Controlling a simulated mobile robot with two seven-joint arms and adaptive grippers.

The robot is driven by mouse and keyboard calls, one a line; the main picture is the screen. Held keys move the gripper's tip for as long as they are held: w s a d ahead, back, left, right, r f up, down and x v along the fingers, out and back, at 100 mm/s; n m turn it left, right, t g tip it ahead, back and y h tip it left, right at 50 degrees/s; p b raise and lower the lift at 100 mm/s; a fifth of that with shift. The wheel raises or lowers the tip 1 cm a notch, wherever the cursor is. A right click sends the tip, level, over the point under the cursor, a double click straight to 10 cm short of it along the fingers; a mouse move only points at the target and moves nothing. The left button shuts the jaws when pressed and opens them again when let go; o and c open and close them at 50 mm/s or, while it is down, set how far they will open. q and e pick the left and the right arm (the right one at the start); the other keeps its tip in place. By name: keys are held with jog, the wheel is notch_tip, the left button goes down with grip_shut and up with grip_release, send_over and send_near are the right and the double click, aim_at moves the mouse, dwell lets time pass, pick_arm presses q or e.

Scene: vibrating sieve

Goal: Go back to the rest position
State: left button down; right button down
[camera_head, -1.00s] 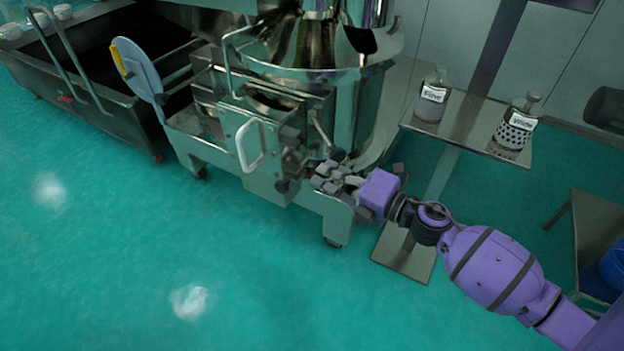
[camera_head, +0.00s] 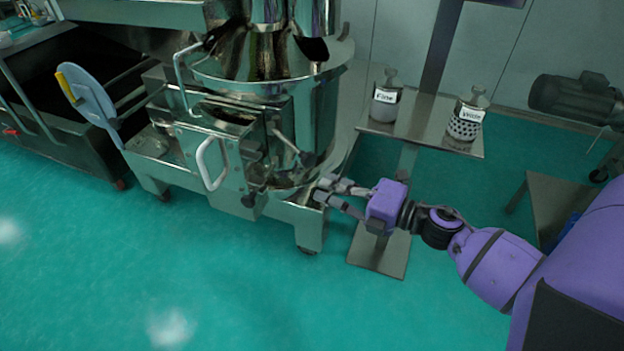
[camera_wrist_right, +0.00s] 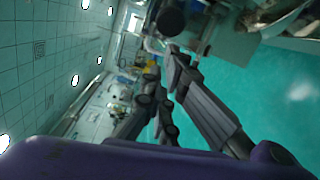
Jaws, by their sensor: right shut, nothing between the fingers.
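My right gripper (camera_head: 328,190), with its purple wrist, is in the middle of the head view, just right of the steel sieve machine (camera_head: 312,120). Its dark fingers point left toward the machine's lower frame; I cannot tell the exact gap to it. The fingers are shut with nothing between them. In the right wrist view the fingers (camera_wrist_right: 165,78) reach up from the purple wrist, with teal floor and blurred equipment beyond. My left gripper is not in view.
A steel stand (camera_head: 418,135) behind my right arm holds a "Fine" jar (camera_head: 386,100) and another labelled jar (camera_head: 466,118). A dark bin (camera_head: 60,140) stands far left. A motor (camera_head: 575,98) and a low table (camera_head: 545,205) are at right. Front floor is clear.

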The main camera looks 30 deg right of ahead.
jog(key=v, duration=0.5)
jog(key=shift+s, duration=0.35)
